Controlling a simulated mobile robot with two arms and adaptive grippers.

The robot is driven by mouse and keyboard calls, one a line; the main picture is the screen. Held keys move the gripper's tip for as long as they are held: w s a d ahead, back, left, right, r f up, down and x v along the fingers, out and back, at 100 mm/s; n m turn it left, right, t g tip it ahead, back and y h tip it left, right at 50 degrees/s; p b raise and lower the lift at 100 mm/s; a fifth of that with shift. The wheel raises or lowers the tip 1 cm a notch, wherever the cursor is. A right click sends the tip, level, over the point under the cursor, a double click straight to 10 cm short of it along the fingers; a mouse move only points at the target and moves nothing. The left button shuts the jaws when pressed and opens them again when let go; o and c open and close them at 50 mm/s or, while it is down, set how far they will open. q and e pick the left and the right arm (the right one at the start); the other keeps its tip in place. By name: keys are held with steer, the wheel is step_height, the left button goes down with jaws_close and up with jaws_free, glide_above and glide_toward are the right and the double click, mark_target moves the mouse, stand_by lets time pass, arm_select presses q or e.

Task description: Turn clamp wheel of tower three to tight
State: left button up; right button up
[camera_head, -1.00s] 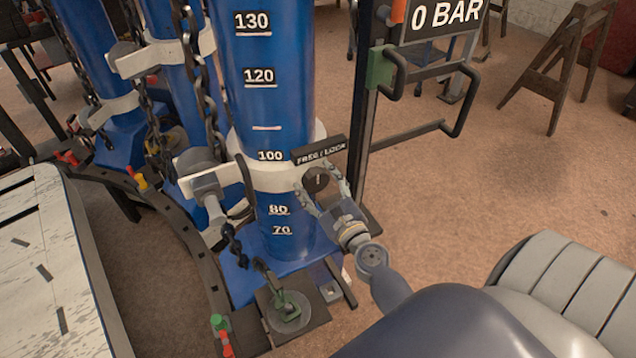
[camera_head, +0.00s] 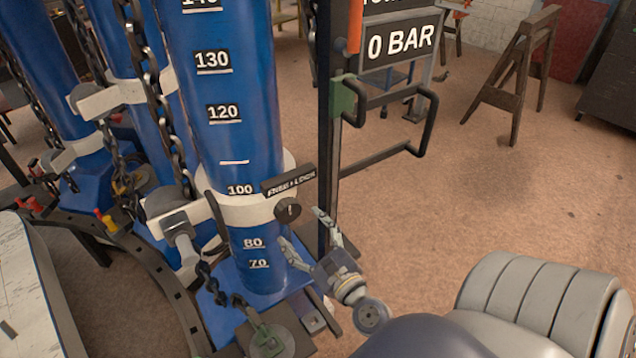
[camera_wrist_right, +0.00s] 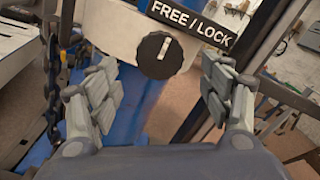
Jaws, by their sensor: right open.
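The nearest blue tower (camera_head: 225,130) carries painted height marks and a white clamp collar (camera_head: 250,208). A round black knob (camera_head: 288,209) sits on the collar under a FREE / LOCK label (camera_head: 289,181). In the right wrist view the knob (camera_wrist_right: 159,55) shows a white pointer mark tilted slightly right of upright, toward the label (camera_wrist_right: 188,22). My right gripper (camera_head: 305,238) is open and empty, below and right of the knob, apart from it. In the wrist view its fingers stand either side, with the knob beyond them. My left gripper is out of view.
A dark post with a green block (camera_head: 343,97), a bent black handle (camera_head: 428,125) and a 0 BAR sign (camera_head: 399,42) stands right of the tower. Chains (camera_head: 160,95) hang at left. A wooden trestle (camera_head: 515,75) stands behind on open floor.

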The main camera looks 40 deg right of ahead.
steer(key=shift+s+a, duration=0.2)
steer(key=shift+s, duration=1.15)
steer(key=shift+s+a, duration=0.2)
steer(key=shift+s, duration=1.1)
